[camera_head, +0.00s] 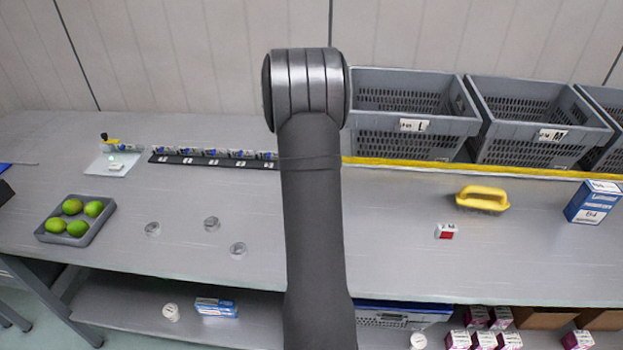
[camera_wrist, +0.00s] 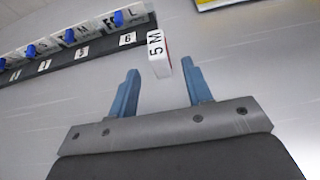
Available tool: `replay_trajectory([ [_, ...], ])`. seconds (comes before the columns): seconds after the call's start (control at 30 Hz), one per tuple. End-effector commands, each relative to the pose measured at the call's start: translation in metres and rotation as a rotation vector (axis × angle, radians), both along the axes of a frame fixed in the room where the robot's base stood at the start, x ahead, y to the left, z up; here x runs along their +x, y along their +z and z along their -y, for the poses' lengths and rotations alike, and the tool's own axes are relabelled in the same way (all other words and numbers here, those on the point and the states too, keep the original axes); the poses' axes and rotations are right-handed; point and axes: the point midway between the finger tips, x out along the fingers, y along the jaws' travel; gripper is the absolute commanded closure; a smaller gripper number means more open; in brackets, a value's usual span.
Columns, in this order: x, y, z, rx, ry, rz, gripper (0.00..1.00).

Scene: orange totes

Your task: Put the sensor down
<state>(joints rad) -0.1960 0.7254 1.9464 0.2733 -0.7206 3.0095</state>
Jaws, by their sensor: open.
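A small white block marked "5 M" (camera_wrist: 158,55), with a red side, stands on the grey table in the wrist view. My gripper (camera_wrist: 163,85) is open, with one blue finger on each side of the near end of the block. Clear gaps show between the block and both fingers. No part is plainly named as the sensor, and I cannot tell whether this block is it. In the head view my arm hides my gripper.
A black numbered rack (camera_head: 213,162) holds several blue-and-white parts. A red-and-white block (camera_head: 446,232) and a yellow-handled tool (camera_head: 482,198) lie at right. Grey crates (camera_head: 412,125) stand behind a yellow strip (camera_head: 480,168). A fruit tray (camera_head: 76,222) and clear discs (camera_head: 211,223) are at left.

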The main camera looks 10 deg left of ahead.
Motion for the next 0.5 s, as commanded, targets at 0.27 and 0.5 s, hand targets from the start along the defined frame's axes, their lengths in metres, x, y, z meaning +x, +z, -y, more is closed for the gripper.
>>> replay_trajectory([
  [0.27,0.024,-0.010,0.000,0.000,-0.001,0.000,0.55],
  [0.5,0.051,-0.021,0.000,-0.001,0.000,0.000,0.55],
])
